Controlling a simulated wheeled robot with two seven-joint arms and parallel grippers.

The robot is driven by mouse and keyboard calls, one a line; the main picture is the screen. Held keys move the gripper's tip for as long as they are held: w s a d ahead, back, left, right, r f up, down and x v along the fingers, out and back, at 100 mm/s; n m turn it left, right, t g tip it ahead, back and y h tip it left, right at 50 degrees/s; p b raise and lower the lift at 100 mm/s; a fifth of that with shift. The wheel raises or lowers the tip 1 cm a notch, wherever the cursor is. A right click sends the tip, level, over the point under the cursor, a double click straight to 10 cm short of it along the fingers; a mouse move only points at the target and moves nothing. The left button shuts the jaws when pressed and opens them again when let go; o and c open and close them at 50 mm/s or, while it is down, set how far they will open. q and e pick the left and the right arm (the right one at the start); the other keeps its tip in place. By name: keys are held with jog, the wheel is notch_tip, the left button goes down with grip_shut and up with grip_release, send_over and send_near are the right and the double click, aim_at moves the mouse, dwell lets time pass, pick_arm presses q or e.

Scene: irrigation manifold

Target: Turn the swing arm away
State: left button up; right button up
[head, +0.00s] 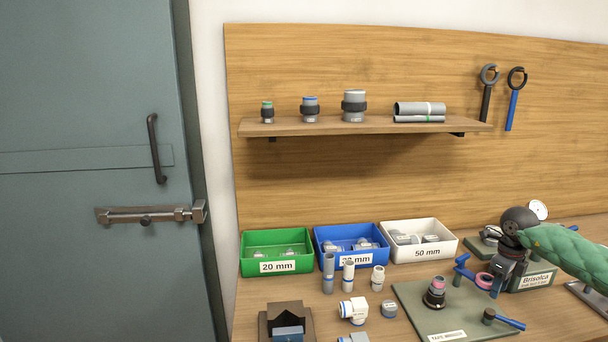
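A blue bar-like piece (463,267) rises at the back of the green base plate (415,300). A pink ring (484,280) sits beside it. A second blue arm (510,323) with a dark round end lies low at the plate's right front. I cannot tell for sure which blue piece is the swing arm. A dark fitting with a pink top (437,290) stands on the plate. My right gripper (497,285) comes down from the right, close to the first blue piece and pink ring; its fingertips are partly hidden and contact is unclear. My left gripper is out of view.
Green (245,270), blue (320,256) and white (390,254) bins stand at the back. Loose fittings (353,310) and a dark block (286,318) occupy the front left. A shelf (365,127) hangs above.

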jog(key=shift+w+d+n+b, duration=0.3)
jog(key=shift+w+d+n, duration=0.15)
jog(key=shift+d+n, duration=0.25)
jog(key=shift+w+d+n+b, duration=0.3)
jog(key=shift+w+d+n, duration=0.2)
jog(key=shift+n, duration=0.3)
jog(key=shift+w+d+n+b, duration=0.25)
jog(key=shift+w+d+n, duration=0.35)
jog(key=shift+w+n, duration=0.3)
jog(key=shift+w+d+n+b, duration=0.25)
jog(key=shift+w+d+n, duration=0.4)
jog(key=shift+n, duration=0.35)
jog(key=shift+w, duration=0.1)
jog(key=shift+w+d+n, duration=0.25)
jog(key=shift+w+n, duration=0.65)
jog(key=shift+n, duration=0.05)
jog(key=shift+w+d+n, duration=0.25)
jog(key=shift+w+n, duration=0.65)
jog(key=shift+n, duration=0.05)
jog(key=shift+w, duration=0.1)
